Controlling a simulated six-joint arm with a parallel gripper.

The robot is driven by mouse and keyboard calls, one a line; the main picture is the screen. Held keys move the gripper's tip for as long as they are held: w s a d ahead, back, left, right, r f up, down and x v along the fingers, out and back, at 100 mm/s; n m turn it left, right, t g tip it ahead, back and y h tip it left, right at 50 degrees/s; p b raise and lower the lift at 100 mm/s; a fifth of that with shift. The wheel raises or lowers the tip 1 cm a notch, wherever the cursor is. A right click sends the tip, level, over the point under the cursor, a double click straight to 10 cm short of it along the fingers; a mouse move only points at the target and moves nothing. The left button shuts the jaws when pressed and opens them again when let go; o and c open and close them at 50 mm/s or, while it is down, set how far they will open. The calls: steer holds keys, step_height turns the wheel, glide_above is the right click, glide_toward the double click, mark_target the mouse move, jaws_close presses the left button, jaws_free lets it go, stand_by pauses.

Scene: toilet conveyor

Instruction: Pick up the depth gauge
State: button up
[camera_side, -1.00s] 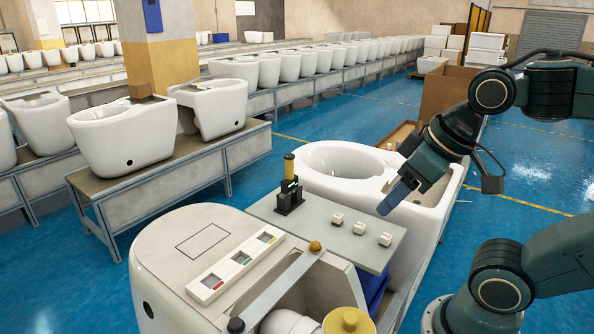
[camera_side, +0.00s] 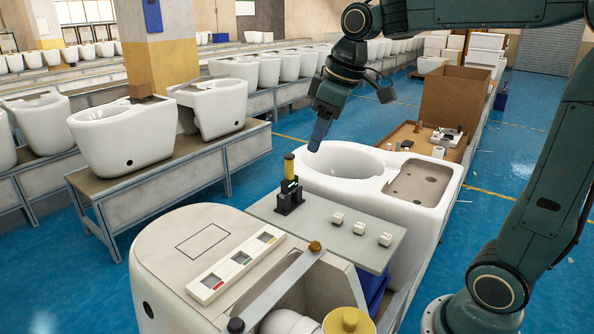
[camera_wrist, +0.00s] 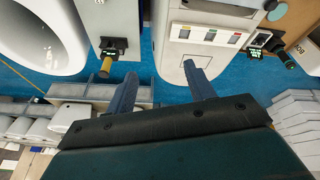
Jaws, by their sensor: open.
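A black gauge with a yellow upright grip and a small lit display (camera_side: 289,192) stands on a grey plate (camera_side: 352,244); it also shows in the wrist view (camera_wrist: 108,55). A second black gauge with a lit display and dark grip (camera_wrist: 262,40) is at the upper right of the wrist view. I cannot tell for certain which is the depth gauge. My gripper (camera_side: 319,137) is above and to the right of the yellow-gripped gauge, apart from it. In the wrist view my gripper (camera_wrist: 160,75) is open, with nothing between its fingers.
Small white blocks (camera_side: 359,228) sit on the plate. A white toilet bowl (camera_side: 314,187) stands just behind it, and a rounded white toilet body (camera_side: 165,240) with a coloured-label strip (camera_side: 234,266) is in front. A brown tray (camera_side: 404,132) and cardboard box (camera_side: 457,98) lie farther back.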

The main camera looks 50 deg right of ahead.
steer(key=w+d+f+n+g, duration=0.1)
steer(key=w+d+f, duration=0.1)
steer(key=w+d, duration=0.3)
steer(key=w+d+f+n+g, duration=0.1)
steer(key=w+d+f+n, duration=0.15)
steer(key=w, duration=0.45)
steer(key=n, duration=0.2)
glide_toward(288, 178)
steer(key=shift+w+d+r+m+y, duration=0.25)
steer(key=shift+w+d+r+y, duration=0.2)
steer(key=shift+r, duration=0.1)
steer(key=shift+w+d+f+g, duration=0.15)
steer(key=shift+d+f+g, duration=0.15)
steer(key=shift+d+f, duration=0.15)
steer(key=shift+w+a+f, duration=0.15)
steer(key=shift+f, duration=1.1)
steer(key=shift+w+a+f, duration=0.1)
steer(key=shift+a+f, duration=0.05)
steer(key=shift+f, duration=1.1)
steer(key=shift+w+a+f, duration=0.15)
steer(key=shift+f, duration=1.1)
steer(key=shift+r, duration=0.1)
steer(key=c, duration=1)
